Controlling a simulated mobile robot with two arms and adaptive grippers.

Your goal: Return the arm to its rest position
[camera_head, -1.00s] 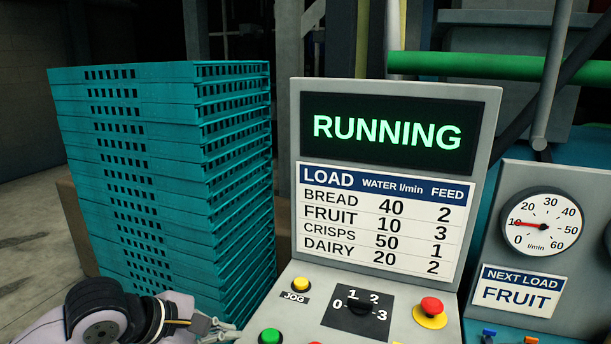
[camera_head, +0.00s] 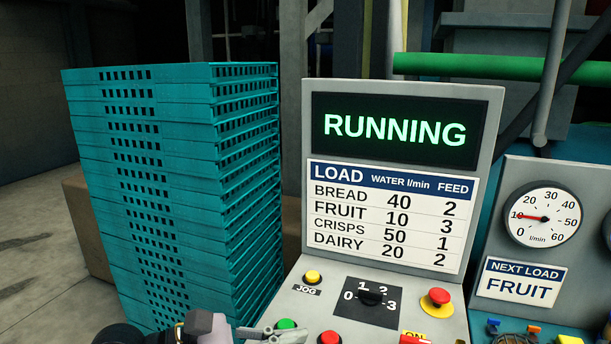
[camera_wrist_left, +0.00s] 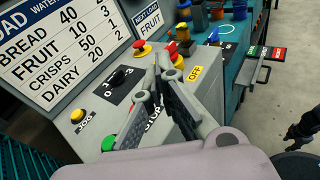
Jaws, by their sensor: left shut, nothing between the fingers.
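My left arm comes in at the bottom of the head view, with its left gripper (camera_head: 268,333) low in front of the control panel (camera_head: 330,309). In the left wrist view the gripper's two grey fingers (camera_wrist_left: 158,82) are together and empty, in front of the panel's buttons and the STOP label. I cannot tell if they touch the panel; a gap seems likely. A dark jointed shape (camera_wrist_left: 305,128) at the right edge of the left wrist view may be my right gripper; its fingers are unclear.
The screen (camera_head: 394,130) reads RUNNING. The gauge (camera_head: 543,216) points near 10, above a NEXT LOAD FRUIT sign (camera_head: 520,281). A tall stack of teal crates (camera_head: 180,190) stands left of the panel, close to my left arm. A rotary knob (camera_head: 370,297) and several buttons protrude from the panel.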

